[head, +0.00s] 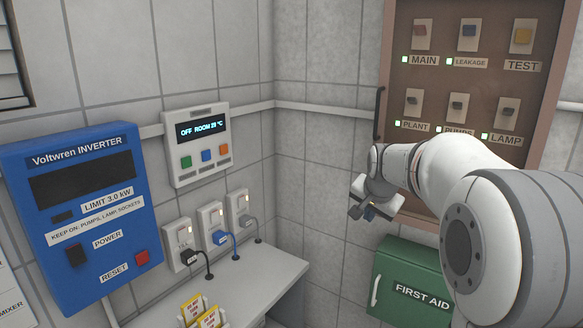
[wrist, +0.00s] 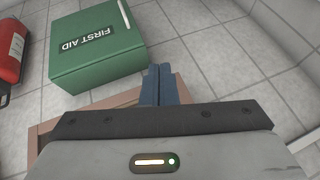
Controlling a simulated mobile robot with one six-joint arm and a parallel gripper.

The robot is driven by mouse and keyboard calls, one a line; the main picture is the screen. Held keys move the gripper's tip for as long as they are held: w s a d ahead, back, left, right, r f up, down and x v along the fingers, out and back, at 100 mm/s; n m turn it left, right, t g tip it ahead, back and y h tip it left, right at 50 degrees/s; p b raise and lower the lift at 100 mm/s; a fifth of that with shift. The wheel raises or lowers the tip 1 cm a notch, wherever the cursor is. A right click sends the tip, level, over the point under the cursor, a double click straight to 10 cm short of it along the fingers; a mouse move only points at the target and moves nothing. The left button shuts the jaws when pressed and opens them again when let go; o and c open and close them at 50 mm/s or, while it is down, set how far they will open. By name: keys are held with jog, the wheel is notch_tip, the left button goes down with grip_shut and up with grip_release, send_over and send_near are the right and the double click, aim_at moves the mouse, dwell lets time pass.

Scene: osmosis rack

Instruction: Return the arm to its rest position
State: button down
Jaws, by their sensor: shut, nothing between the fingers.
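My gripper (head: 362,212) is at the end of my white arm, in front of the tiled wall at the left edge of the brown breaker panel (head: 455,170). It points left and down in the head view. In the wrist view its blue fingers (wrist: 159,84) are together with nothing between them. The gripper is above and left of the green first aid box (head: 400,290), which also shows in the wrist view (wrist: 100,70). My arm covers part of the panel's lower right and the box's right side.
A blue inverter (head: 85,205) and a white thermostat unit (head: 197,150) hang on the left wall. Several plugged sockets (head: 212,225) sit above a grey counter (head: 265,275) with yellow packets (head: 195,312). A red extinguisher (wrist: 10,50) shows in the wrist view.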

jog(key=s+a+f+n+g, duration=0.1)
jog(key=s+a+f+n, duration=0.1)
jog(key=s, duration=0.8)
jog(key=s+a+f+n+g, duration=0.1)
jog(key=s+a+f+n, duration=0.1)
jog(key=s, duration=0.9)
jog(key=s+a+f+n+g, duration=0.1)
jog(key=s+a+f+n, duration=0.2)
jog(key=s, duration=0.8)
jog(key=shift+f+n+y, duration=0.35)
jog(key=shift+n+y, duration=0.05)
jog(key=shift+n, duration=0.3)
